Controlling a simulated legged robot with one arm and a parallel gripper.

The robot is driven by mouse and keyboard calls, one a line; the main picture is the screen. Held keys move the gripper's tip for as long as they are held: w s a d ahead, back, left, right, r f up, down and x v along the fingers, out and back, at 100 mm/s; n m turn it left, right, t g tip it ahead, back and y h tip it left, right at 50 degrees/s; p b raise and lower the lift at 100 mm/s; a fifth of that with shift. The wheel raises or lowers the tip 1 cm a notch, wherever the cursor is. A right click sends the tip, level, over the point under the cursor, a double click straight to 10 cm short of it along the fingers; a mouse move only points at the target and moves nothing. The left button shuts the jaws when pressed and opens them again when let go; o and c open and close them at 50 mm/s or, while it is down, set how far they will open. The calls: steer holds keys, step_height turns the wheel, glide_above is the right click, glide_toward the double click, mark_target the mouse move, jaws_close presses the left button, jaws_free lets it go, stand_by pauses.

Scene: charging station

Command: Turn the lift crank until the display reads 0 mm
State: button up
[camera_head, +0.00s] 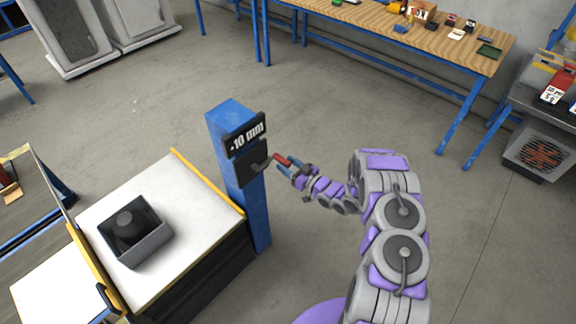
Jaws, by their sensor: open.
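A blue post (232,130) stands near the middle of the view. A black display (246,135) on its upper part reads "-10 mm" in white. Below the display is a dark crank (257,163) with a red handle (283,159) that points out to the right. My gripper (286,166) is at the handle, coming from the right, with my purple and grey arm behind it. The jaws are open around or beside the handle; I cannot tell which, or whether they touch it.
A white-topped lift table (190,190) with yellow edges stands left of the post and bears a dark open box (150,252) with a round dark object inside. A wooden workbench (375,25) with small items is at the back.

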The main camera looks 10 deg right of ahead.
steer(key=shift+w, duration=0.1)
steer(key=shift+c, duration=0.3)
jaws_close()
stand_by(0.4)
